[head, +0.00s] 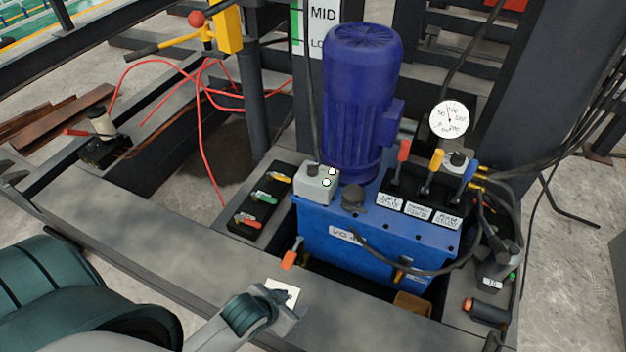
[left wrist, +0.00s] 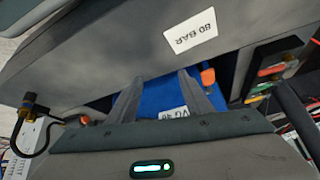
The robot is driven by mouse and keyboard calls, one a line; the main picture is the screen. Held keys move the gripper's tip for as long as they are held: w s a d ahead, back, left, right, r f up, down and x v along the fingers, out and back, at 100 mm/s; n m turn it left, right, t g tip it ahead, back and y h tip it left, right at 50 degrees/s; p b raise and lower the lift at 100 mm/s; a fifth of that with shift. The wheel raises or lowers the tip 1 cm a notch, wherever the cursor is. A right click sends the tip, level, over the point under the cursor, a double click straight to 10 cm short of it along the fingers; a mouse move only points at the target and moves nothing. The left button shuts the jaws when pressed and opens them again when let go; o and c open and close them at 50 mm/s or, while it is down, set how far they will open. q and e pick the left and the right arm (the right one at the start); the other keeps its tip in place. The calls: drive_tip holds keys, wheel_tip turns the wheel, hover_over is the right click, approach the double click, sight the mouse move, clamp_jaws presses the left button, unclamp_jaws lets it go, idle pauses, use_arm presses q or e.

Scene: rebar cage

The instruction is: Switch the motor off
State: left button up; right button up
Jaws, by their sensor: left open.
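The motor (head: 362,100) is a dark blue ribbed cylinder standing upright on the blue tank (head: 345,240). My left gripper (head: 290,318) is low in the head view, over the front beam and apart from the box. In the left wrist view its two fingers (left wrist: 160,84) are spread and empty, with the blue tank (left wrist: 155,98) behind them. The motor and the grey box do not show clearly there. My right gripper is not in view.
Red, yellow and blue levers (head: 432,172) and a gauge (head: 449,118) stand right of the motor. Coloured handles (head: 262,198) lie left of the box. An orange-tipped lever (head: 291,255) rises before the tank. A "80 BAR" card (left wrist: 190,32) lies on the grey beam.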

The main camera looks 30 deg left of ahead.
use_arm(q)
drive_tip(key=w+a+r+m+t+h+b, duration=0.15)
drive_tip(key=w+t, duration=0.25)
drive_tip(key=w, duration=0.6)
drive_tip(key=m+t+h, duration=0.3)
drive_tip(key=m+h, duration=0.1)
drive_tip(key=h, duration=0.6)
approach(307, 171)
drive_tip(key=v, duration=0.6)
drive_tip(key=shift+s+d+r, duration=0.1)
drive_tip(key=shift+d+r, duration=0.1)
drive_tip(key=shift+r, duration=0.1)
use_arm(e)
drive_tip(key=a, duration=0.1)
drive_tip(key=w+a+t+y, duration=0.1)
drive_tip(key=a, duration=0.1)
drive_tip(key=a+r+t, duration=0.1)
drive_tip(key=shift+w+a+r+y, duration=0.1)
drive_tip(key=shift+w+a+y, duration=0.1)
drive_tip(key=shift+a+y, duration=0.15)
use_arm(q)
drive_tip(key=shift+d, duration=0.1)
drive_tip(key=x, duration=1.7)
drive_tip(key=shift+w+f, duration=0.15)
drive_tip(key=shift+w, duration=0.15)
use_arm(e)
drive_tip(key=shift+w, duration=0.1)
use_arm(q)
drive_tip(key=shift+c, duration=0.7)
drive_tip(key=c, duration=0.9)
